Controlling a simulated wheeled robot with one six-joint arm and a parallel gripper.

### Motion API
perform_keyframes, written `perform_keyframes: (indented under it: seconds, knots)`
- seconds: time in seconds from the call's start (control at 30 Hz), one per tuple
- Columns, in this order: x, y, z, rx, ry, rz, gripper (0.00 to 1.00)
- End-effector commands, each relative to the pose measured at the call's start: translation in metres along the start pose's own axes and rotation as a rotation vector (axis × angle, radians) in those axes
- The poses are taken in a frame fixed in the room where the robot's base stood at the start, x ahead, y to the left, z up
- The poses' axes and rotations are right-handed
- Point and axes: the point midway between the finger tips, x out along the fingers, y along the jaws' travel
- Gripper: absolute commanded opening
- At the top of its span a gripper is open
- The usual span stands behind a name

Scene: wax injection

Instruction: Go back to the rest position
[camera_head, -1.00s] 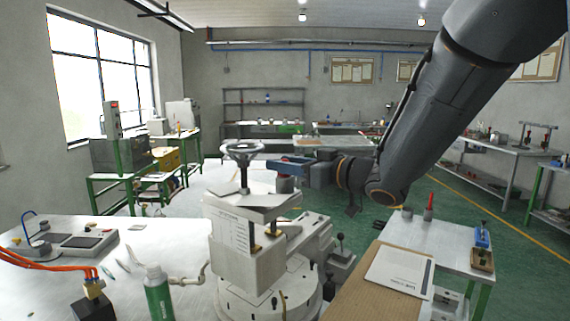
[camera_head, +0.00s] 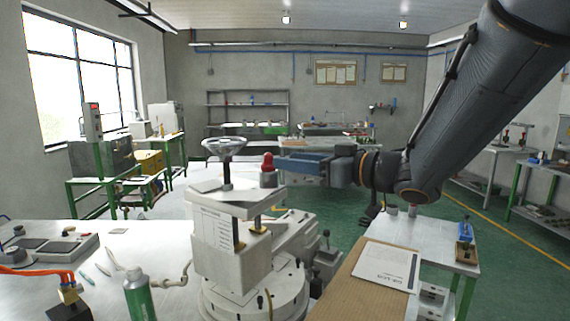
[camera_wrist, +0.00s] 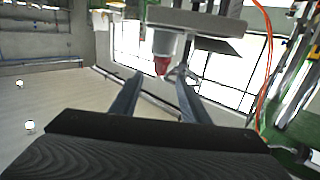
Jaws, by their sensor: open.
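My gripper (camera_head: 284,163) is open and empty above the right side of the wax press (camera_head: 230,245), with its blue-grey fingers pointing left. A grey piece with a red rounded top (camera_head: 268,164) stands upright on the press's top plate (camera_head: 238,202), just left of the fingertips. In the wrist view, my gripper (camera_wrist: 160,80) has its two fingers spread apart. The red-tipped piece (camera_wrist: 163,62) appears upside down beyond them, between the finger lines, and a gap seems to separate it from the fingertips.
The press's handwheel (camera_head: 226,147) rises left of the red-topped piece. A green bottle (camera_head: 139,296) stands on the left bench (camera_head: 165,240). A side table (camera_head: 425,238) and a board with a paper sheet (camera_head: 386,267) lie below my arm. Open green floor lies behind.

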Motion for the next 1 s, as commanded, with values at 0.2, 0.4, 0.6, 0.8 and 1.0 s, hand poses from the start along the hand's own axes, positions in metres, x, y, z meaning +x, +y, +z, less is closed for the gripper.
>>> perform_keyframes:
  seconds: [0.2,0.4,0.6,0.8,1.0]
  knots:
    - [-0.001,0.0,0.0,0.0,0.0,-0.001,0.42]
    - [0.0,0.006,0.005,0.0,-0.01,0.029,0.42]
    - [-0.003,0.057,0.063,0.017,-0.14,0.288,0.42]
    - [-0.044,0.096,0.171,0.113,-0.441,0.593,0.42]
    - [-0.109,0.068,0.283,0.293,-0.827,0.739,0.42]
